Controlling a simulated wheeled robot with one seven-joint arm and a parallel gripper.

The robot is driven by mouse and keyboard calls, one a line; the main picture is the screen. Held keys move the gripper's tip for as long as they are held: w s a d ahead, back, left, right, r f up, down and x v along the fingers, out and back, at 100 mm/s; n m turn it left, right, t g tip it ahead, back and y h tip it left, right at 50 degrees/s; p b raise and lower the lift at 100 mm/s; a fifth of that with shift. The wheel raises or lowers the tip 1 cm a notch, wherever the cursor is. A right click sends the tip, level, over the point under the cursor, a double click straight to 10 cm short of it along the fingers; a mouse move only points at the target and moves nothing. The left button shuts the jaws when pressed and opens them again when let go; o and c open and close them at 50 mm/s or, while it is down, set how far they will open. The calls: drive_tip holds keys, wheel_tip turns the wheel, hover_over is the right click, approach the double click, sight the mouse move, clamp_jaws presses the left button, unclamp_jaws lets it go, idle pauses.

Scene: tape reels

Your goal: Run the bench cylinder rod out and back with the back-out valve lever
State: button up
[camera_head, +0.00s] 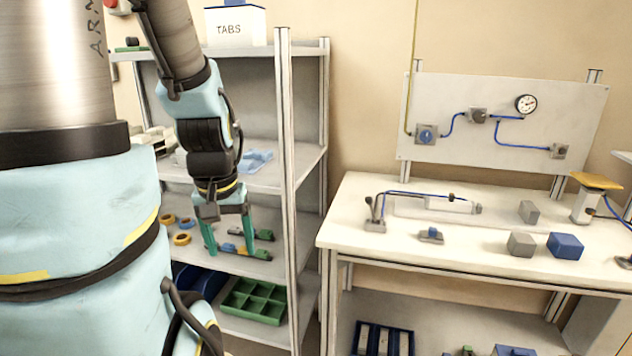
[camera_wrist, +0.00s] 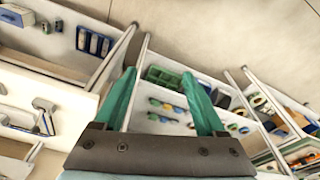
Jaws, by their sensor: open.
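The bench cylinder (camera_head: 448,204) lies on the white bench top, a pale body with a darker right end. Blue tubing runs along it to a small grey valve block (camera_head: 375,226) with an upright dark-tipped lever (camera_head: 369,201) at the bench's left. I cannot tell whether this is the back-out valve. Any extension of the rod is too small to judge. My gripper (camera_head: 230,252), with green fingers, is open and points down in front of the shelf rack, left of and apart from the bench. Its fingers also show in the wrist view (camera_wrist: 159,76).
The bench (camera_head: 345,236) also bears a small blue-topped part (camera_head: 431,235), grey blocks (camera_head: 521,244), a blue block (camera_head: 566,245) and a yellow-topped device (camera_head: 597,181). A panel (camera_head: 570,105) with a gauge stands behind. A rack upright (camera_head: 285,200) stands between my gripper and the bench.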

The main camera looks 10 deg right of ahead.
drive_tip(key=w+d+b, duration=0.2)
drive_tip(key=d, duration=0.1)
drive_tip(key=w+d+t+h+b, duration=0.1)
drive_tip(key=w+d+b, duration=0.1)
drive_tip(key=w+d, duration=0.1)
drive_tip(key=w+d+t+h+b, duration=0.1)
drive_tip(key=w+d+b, duration=0.2)
drive_tip(key=shift+w+d+f+n, duration=0.15)
drive_tip(key=shift+w+d+n, duration=0.05)
drive_tip(key=shift+d+n, duration=0.1)
drive_tip(key=c, duration=0.6)
drive_tip(key=w+d+r+h+b, duration=0.1)
drive_tip(key=d, duration=0.3)
drive_tip(key=w+d+r+t+h+b, duration=0.1)
drive_tip(key=w+d+r+b, duration=0.1)
drive_tip(key=d, duration=0.2)
drive_tip(key=w+d+r+b, duration=0.1)
drive_tip(key=d+b, duration=0.1)
drive_tip(key=d, duration=0.1)
drive_tip(key=shift+w+d+r+n+t+h, duration=0.25)
drive_tip(key=shift+w+d+n+t+h, duration=0.05)
drive_tip(key=shift+d+h, duration=0.1)
clamp_jaws()
drive_tip(key=shift+d+r, duration=0.3)
drive_tip(key=shift+r, duration=0.05)
